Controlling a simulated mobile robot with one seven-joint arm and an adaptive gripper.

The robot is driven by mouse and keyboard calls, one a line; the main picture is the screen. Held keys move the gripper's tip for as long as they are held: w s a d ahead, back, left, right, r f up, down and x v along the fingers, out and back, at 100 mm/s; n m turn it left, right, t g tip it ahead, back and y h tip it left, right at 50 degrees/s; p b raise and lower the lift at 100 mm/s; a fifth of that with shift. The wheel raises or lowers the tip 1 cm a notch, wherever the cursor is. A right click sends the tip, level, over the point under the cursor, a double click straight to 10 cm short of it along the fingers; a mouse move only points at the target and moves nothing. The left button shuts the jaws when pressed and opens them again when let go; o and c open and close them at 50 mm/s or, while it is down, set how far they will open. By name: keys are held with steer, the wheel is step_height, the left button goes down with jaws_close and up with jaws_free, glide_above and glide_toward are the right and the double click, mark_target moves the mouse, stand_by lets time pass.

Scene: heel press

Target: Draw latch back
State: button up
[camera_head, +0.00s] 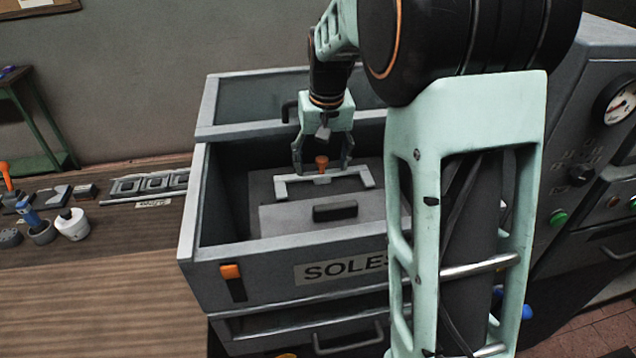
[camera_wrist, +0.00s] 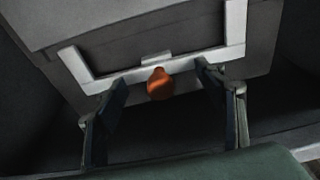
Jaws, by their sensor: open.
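The latch shows as an orange knob (camera_head: 322,163) on a pale bracket (camera_head: 289,188), inside the open grey drawer marked SOLES (camera_head: 192,230). My gripper (camera_head: 322,172) points down into the drawer, with its fingers apart around the knob. In the wrist view the orange knob (camera_wrist: 160,84) lies between the two open fingertips (camera_wrist: 160,76), with a gap on each side. The pale bracket (camera_wrist: 85,72) lies behind the knob, on a grey block. I cannot tell whether the fingertips touch the bracket.
The grey block carries a dark handle (camera_head: 335,212). Drawer walls stand around my gripper. An orange tab (camera_head: 231,271) is on the drawer front. A wooden bench (camera_head: 90,290) with small tools is at left. A control panel with a gauge (camera_head: 618,103) is at right.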

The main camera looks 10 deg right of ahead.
mark_target(322, 158)
steer(key=shift+r+p, duration=1.4)
steer(key=shift+r, duration=0.4)
steer(key=shift+s+r, duration=0.3)
steer(key=shift+s, duration=0.45)
steer(key=shift+s+r, duration=0.35)
steer(key=shift+s, duration=0.4)
steer(key=shift+s+r, duration=0.3)
steer(key=shift+s, duration=0.45)
steer(key=shift+r, duration=0.1)
step_height(322, 158, up, 3)
steer(key=shift+f+p, duration=0.1)
steer(key=shift+p, duration=1)
